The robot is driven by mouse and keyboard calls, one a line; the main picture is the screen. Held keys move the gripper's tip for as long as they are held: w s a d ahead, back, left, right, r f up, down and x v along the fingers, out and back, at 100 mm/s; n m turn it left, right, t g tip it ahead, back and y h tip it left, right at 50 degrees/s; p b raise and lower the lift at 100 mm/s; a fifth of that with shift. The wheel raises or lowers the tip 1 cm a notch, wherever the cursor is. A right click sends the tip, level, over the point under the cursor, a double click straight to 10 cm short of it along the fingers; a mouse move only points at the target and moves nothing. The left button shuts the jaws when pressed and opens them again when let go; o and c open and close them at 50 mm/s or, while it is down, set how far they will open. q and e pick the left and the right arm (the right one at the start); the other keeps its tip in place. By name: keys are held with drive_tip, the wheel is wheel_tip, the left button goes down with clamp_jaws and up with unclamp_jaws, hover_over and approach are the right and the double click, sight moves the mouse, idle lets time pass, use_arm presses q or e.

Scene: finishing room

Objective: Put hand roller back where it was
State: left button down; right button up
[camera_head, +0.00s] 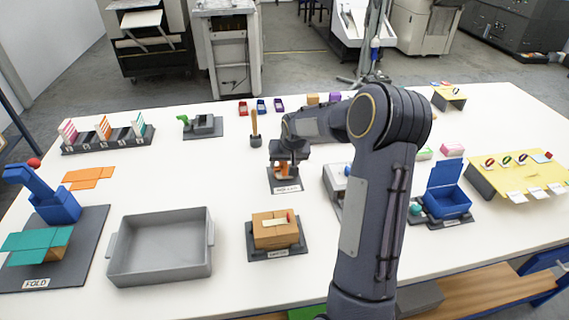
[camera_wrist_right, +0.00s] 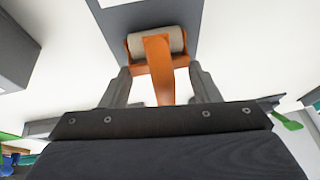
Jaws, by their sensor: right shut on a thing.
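The hand roller has an orange frame and a pale cylinder. In the head view the hand roller (camera_head: 284,170) is partly hidden under my right gripper (camera_head: 288,160). My right gripper is shut on its orange handle, directly over a dark mat (camera_head: 272,184) labelled for the roller. In the right wrist view the hand roller (camera_wrist_right: 157,62) sits between the two fingers of the gripper (camera_wrist_right: 161,84), its cylinder against the background of the grey mat (camera_wrist_right: 190,14). I cannot tell whether the roller touches the mat. My left gripper is not in view.
A cardboard box on a dark stand (camera_head: 262,252) is in front of the mat. A large grey tray (camera_head: 160,275) is at front left. A brush-like tool (camera_head: 254,124) stands upright behind. A blue open box (camera_head: 446,203) is to the right. White table is clear left of the mat.

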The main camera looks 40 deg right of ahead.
drive_tip(key=shift+s+a+f, duration=0.15)
drive_tip(key=shift+s+f, duration=0.05)
drive_tip(key=shift+f, duration=0.3)
drive_tip(key=shift+c, duration=0.4)
drive_tip(key=o, duration=1.1)
drive_tip(key=shift+w+f, duration=0.1)
drive_tip(key=shift+w, duration=0.05)
drive_tip(key=shift+r, duration=0.2)
